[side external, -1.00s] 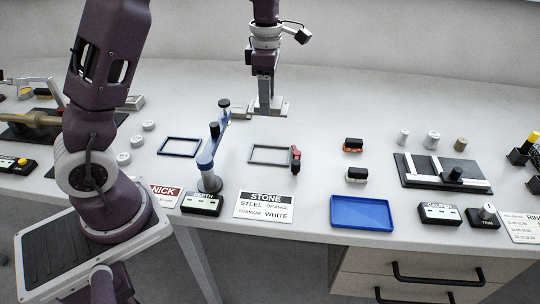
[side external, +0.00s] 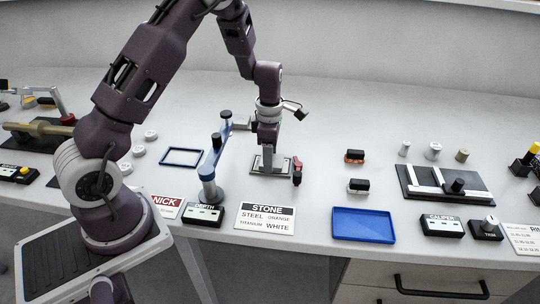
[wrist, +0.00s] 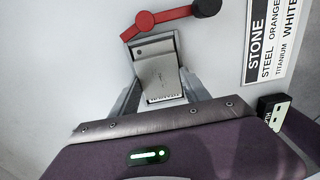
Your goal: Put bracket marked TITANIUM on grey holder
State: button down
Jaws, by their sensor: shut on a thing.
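My gripper (side external: 269,152) is shut on a grey metal bracket and points down over the grey holder (side external: 268,174), a thin rectangular frame on the table. In the wrist view the bracket (wrist: 160,78) is a flat plate with an upright part between the fingers. A small label sits at its near edge, too small and turned to read. The bracket is over or within the holder's outline; I cannot tell whether it touches the table. A red clamp lever (side external: 297,171) with a black knob stands at the holder's right side; it also shows in the wrist view (wrist: 160,20).
A blue-grey depth gauge stand (side external: 211,165) rises close on the left. A STONE sign (side external: 266,218) lies in front, giving titanium as white. A dark empty frame (side external: 181,157) lies left.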

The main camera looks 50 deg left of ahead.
jog(key=c, duration=0.5)
grip_release()
jog(key=shift+f, duration=0.1)
notch_tip(320, 180, up, 12)
jog(key=s+d+r+m+t+h, duration=0.1)
jog(key=s+d+r+m, duration=0.2)
jog(key=r+m, duration=0.15)
jog(key=s+d+r+m+t, duration=0.1)
jog(key=s+d+r+m, duration=0.15)
jog(key=r, duration=0.25)
jog(key=s+d+r+m+t, duration=0.1)
jog(key=s+d+m, duration=0.1)
jog(key=s+m, duration=0.4)
jog(key=s+d+r+m+t, duration=0.1)
jog(key=s+d+r+m, duration=0.1)
jog(key=s+m, duration=0.5)
jog(key=s+d+r+m+t+y, duration=0.1)
jog(key=s+m, duration=0.5)
jog(key=m, duration=0.1)
jog(key=shift+s+d+r+t, duration=0.2)
jog(key=shift+d+t, duration=0.1)
jog(key=shift+d, duration=0.1)
